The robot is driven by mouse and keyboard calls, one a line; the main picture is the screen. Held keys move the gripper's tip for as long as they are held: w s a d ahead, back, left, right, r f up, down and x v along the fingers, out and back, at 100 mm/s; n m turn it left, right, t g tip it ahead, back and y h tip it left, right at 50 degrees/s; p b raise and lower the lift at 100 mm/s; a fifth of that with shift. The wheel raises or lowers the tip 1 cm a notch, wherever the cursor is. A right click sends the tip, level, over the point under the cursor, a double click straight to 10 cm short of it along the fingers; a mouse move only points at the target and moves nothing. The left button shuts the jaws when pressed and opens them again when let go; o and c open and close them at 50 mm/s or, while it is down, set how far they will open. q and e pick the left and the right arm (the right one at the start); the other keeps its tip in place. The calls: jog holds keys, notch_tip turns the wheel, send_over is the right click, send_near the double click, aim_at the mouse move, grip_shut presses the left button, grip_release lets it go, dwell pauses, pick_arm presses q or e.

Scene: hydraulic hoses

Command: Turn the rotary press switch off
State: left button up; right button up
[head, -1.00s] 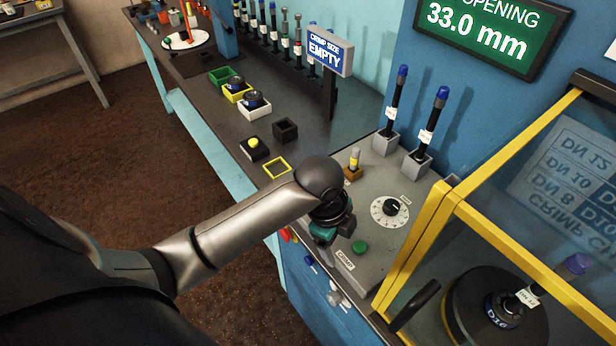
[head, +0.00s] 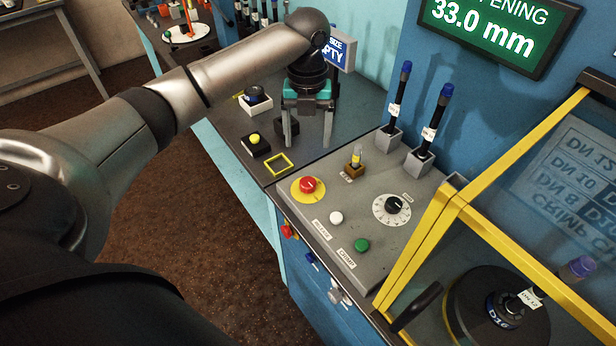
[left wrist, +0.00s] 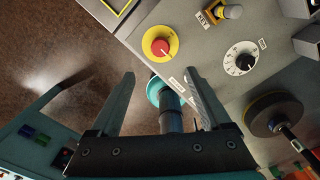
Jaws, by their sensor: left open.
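The control panel (head: 375,250) carries a black rotary knob (head: 395,204) on a white numbered dial, a red button (head: 308,185) on a yellow disc, a white button (head: 336,218) and a green button (head: 361,245). A red and yellow switch (head: 288,231) sits on the bench's front face, small and partly hard to make out. Which one is the rotary press switch, I cannot tell. My left gripper (head: 307,142) is open and empty, pointing down above the bench, left of and behind the panel. The left wrist view shows its open fingers (left wrist: 160,76), the red button (left wrist: 160,47) and the dial knob (left wrist: 245,61).
A brown block with a small yellow-topped piece (head: 356,160) stands on the panel. Two black tools in grey holders (head: 388,140) stand behind it. A yellow-framed guard (head: 440,215) rises at the right. A black box with a yellow button (head: 255,143) lies near the gripper.

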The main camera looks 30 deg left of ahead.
aim_at(308, 182)
pick_arm(q)
notch_tip(308, 182, down, 14)
jog(key=shift+r+b, duration=0.2)
jog(key=shift+b, duration=0.2)
jog(key=shift+r, duration=0.1)
grip_shut()
dwell(0.4)
